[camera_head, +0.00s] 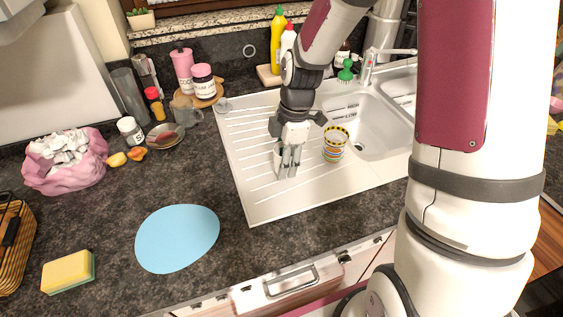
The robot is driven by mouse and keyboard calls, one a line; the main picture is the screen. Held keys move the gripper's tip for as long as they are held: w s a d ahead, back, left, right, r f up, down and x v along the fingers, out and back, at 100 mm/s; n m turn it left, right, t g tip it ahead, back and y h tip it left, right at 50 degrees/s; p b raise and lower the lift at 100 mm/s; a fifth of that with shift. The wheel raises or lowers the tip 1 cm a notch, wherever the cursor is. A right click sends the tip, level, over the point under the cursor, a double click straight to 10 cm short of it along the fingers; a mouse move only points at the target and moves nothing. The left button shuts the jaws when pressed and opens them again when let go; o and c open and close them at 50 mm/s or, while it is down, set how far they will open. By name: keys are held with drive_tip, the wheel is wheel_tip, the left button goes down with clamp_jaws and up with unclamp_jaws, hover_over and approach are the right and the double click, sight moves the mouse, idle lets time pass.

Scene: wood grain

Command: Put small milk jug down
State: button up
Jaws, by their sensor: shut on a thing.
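My gripper (288,170) points down over the ribbed draining board of the white sink (250,191), left of the basin. It is shut on a small, pale grey thing, which I take to be the small milk jug (289,158). The fingers hide most of it, so its full shape does not show. It is low over the draining board; I cannot tell whether it touches.
A striped cup (335,144) stands close to the right of my gripper, by the basin (372,128). A tap (368,68) and bottles (278,40) are behind. The front left of the draining board is clear. A blue mat (178,238) lies on the counter at left.

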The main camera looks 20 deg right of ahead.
drive_tip(key=w, duration=0.2)
drive_tip(key=shift+w+d+f, duration=0.1)
drive_tip(key=shift+w+f, duration=0.05)
drive_tip(key=shift+w, duration=0.15)
drive_tip(key=shift+f, duration=1.7)
drive_tip(key=shift+f, duration=0.15)
drive_tip(key=o, duration=1.2)
drive_tip(key=shift+o, duration=0.2)
